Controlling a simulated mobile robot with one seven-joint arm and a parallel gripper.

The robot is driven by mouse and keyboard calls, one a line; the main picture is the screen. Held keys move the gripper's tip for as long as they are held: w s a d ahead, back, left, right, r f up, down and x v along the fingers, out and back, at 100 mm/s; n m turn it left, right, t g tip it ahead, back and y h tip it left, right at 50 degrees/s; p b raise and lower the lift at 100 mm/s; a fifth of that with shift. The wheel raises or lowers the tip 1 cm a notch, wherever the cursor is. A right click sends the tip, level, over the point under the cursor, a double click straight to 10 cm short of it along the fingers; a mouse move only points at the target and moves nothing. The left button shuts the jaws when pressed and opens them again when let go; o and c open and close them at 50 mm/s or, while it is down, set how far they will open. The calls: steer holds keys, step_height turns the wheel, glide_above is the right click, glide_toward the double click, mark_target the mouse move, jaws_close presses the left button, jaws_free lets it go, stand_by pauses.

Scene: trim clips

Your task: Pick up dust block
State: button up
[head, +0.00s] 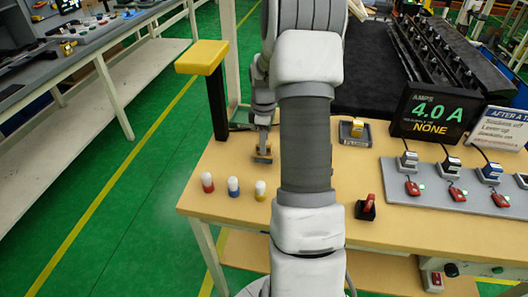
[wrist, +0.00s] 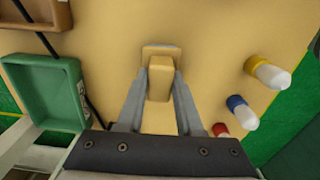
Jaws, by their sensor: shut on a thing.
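The dust block is a small tan block with a wider plate at its far end, seen between my fingers in the wrist view (wrist: 159,84). In the head view my gripper (head: 263,148) points down over the tabletop, partly behind my arm. I cannot tell whether the block touches the table.
Red, blue and yellow bottles with white caps (head: 207,182) stand along the table's front left. A green tray (wrist: 42,92) lies left in the wrist view. A dark tray with a yellow block (head: 357,128), a red switch (head: 370,201) and a display (head: 437,116) stand right of my arm.

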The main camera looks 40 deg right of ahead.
jaws_close()
steer(key=shift+r, duration=0.15)
steer(key=shift+r, duration=0.25)
step_height(320, 180, up, 4)
steer(key=shift+f, duration=0.1)
steer(key=s+d+r, duration=0.6)
steer(key=s+d, duration=0.1)
steer(key=d, duration=0.2)
steer(key=shift+s+r+p, duration=0.2)
steer(key=shift+s+p, duration=0.1)
steer(key=shift+o, duration=1.6)
jaws_free()
jaws_close()
